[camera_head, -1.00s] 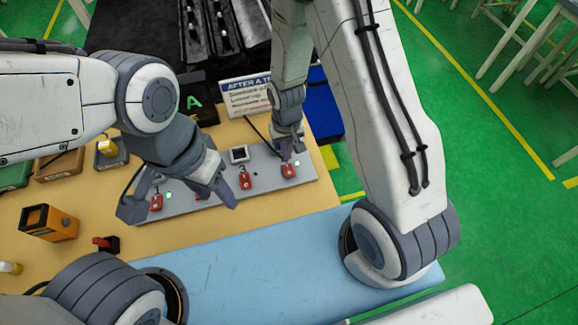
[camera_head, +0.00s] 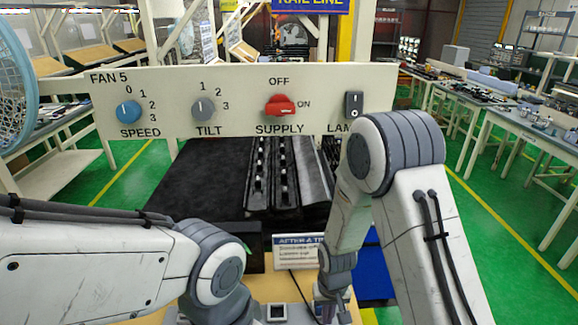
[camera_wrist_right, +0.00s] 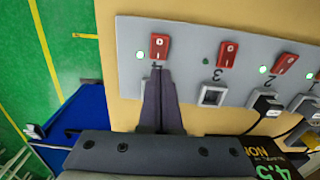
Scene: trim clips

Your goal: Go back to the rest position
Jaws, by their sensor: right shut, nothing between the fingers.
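My right gripper (camera_wrist_right: 157,75) is shut and empty in the right wrist view. Its fingertips are just beside a red rocker switch (camera_wrist_right: 160,46) at the end of a grey socket strip (camera_wrist_right: 185,68); whether they touch it I cannot tell. In the head view the right gripper (camera_head: 333,309) points down at the bottom edge, its tips partly cut off. My left arm comes in from the left, and its gripper is below the picture. On the strip, more red switches show, such as one by the 3 (camera_wrist_right: 227,53). Lights beside the switches are bright green, except a dim one by the 3.
A fan panel (camera_head: 240,101) with knobs and a red supply switch spans the upper head view. Behind the worktop are a sign (camera_head: 297,254), a blue bin (camera_head: 371,268) and a black surface with rails (camera_head: 196,185).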

